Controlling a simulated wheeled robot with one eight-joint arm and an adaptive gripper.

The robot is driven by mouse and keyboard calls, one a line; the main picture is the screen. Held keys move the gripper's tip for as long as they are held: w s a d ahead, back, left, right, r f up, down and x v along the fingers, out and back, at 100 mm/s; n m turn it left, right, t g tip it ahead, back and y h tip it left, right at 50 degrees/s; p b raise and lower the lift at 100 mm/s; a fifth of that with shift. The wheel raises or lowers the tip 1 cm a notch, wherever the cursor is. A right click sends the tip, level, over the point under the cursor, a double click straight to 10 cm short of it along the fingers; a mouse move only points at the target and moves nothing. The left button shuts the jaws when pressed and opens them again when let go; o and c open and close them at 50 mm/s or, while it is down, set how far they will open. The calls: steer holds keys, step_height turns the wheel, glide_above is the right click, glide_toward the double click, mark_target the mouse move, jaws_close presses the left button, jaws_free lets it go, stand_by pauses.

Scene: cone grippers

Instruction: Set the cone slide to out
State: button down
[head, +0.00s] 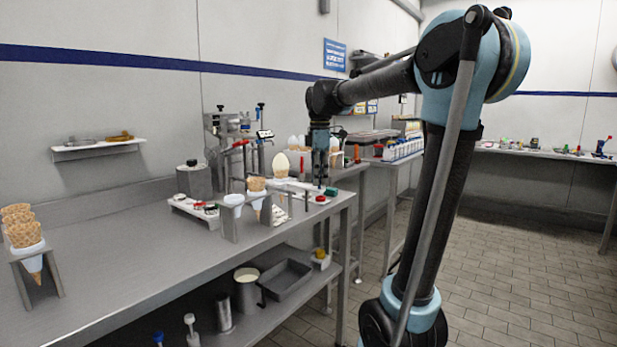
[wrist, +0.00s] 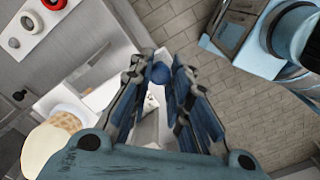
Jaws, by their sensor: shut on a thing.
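My gripper (head: 321,182) is over the right end of the steel counter in the head view. In the head view the knob is hidden by the fingers. A waffle cone with a pale scoop (head: 281,163) stands just left of the gripper. A scoop and cone also show at the lower left of the wrist view (wrist: 45,142).
The steel counter (head: 120,258) is bare across its middle. A cone holder (head: 232,203) and a white tray with round parts (head: 190,207) stand left of the gripper. Red (head: 320,198) and green (head: 331,191) parts lie near the counter's right edge. Tiled floor lies beyond.

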steer(key=shift+s+d, duration=0.45)
steer(key=shift+d, duration=0.25)
steer(key=c, duration=1.5)
jaws_free()
steer(key=shift+s, duration=0.1)
steer(key=shift+o, duration=0.2)
step_height(320, 180, up, 12)
steer(key=shift+f, duration=0.1)
steer(key=s+d+f+m, duration=0.4)
steer(key=s+f+m, duration=0.2)
steer(key=f, duration=0.6)
steer(key=s+d+f+m+t, duration=0.1)
steer(key=s+d+f+m, duration=0.4)
steer(key=s+f, duration=0.5)
steer(key=s+d+f+m+t, duration=0.1)
steer(key=s+d+f+m, duration=0.3)
steer(key=s+f+m, duration=0.4)
step_height(320, 180, down, 8)
steer(key=shift+s+d+r, duration=0.15)
steer(key=shift+s+d, duration=0.1)
steer(key=shift+s, duration=0.3)
